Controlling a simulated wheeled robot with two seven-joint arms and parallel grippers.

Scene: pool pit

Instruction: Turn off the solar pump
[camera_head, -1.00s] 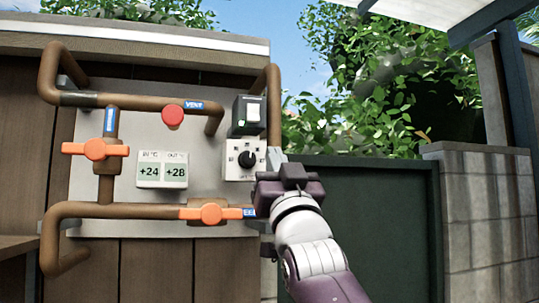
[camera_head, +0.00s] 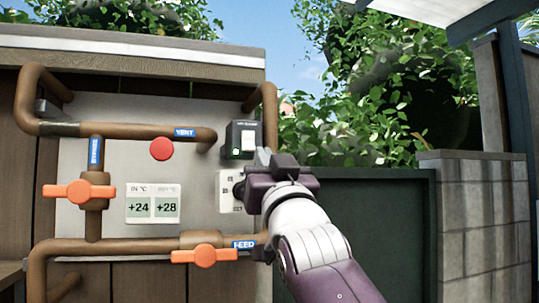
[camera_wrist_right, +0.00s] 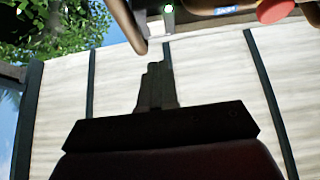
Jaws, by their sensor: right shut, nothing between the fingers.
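The dark switch box with a white rocker (camera_head: 248,137) is on the upper right of the panel, with a small green light lit at its lower left. The green light (camera_wrist_right: 168,8) also shows at the top of the right wrist view. My right gripper (camera_head: 263,157) is shut and empty, with its fingertips just below the switch box in the head view. I cannot tell whether they touch anything. In the right wrist view its shut fingers (camera_wrist_right: 155,72) point up toward the light. My gripper partly hides the dial plate (camera_head: 228,190). My left gripper is not in view.
Brown pipes (camera_head: 120,130) run around the panel, with orange valve handles (camera_head: 78,192) and (camera_head: 204,255). A red button (camera_head: 162,149) and a display (camera_head: 153,204) reading +24 and +28 sit left of the dial. A green gate (camera_head: 375,230) stands right.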

